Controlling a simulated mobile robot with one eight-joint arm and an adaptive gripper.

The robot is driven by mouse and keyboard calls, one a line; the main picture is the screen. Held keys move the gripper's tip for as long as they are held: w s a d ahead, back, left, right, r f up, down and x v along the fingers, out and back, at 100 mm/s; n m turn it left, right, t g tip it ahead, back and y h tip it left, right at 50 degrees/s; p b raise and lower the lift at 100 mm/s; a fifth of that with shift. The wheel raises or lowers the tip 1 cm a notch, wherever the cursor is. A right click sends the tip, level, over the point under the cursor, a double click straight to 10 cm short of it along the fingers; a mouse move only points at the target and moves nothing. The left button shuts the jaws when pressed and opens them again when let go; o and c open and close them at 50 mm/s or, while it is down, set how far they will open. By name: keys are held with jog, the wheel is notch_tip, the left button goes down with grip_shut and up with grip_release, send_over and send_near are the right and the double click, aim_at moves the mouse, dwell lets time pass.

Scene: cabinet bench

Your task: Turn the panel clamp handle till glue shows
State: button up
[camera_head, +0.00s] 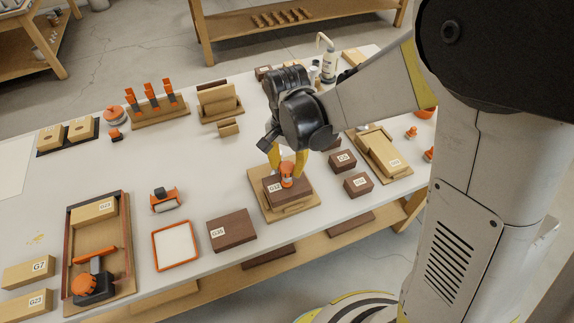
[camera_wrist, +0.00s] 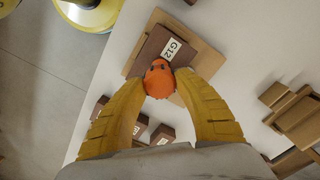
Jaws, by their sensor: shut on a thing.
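My gripper (camera_head: 288,164) is over the middle of the bench, its yellow fingers pointing down. It is shut on an orange knob-like piece (camera_head: 287,180), which stands over the dark brown block marked G12 (camera_head: 272,192). The wrist view shows the orange piece (camera_wrist: 159,82) between the fingertips, beside the G12 label. Whether it touches or is fixed to the block is unclear. A wooden frame (camera_head: 126,240) at the left holds a black clamp body (camera_head: 95,292) with an orange knob (camera_head: 85,285) and an orange bar; this looks like a panel clamp. I see no glue.
G12 lies on a light wooden board (camera_head: 257,190). Brown blocks G35 (camera_head: 231,231) and several smaller ones stand close by. An orange-rimmed white tray (camera_head: 174,262) lies left of G35. A rack of orange clamps (camera_head: 160,112) and a bottle (camera_head: 329,65) stand farther back.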

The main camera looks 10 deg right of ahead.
aim_at(287, 166)
jog(key=shift+m, duration=1.3)
jog(key=o, duration=1.2)
jog(key=shift+r, duration=0.1)
notch_tip(287, 166, up, 12)
jog(key=shift+f, duration=0.1)
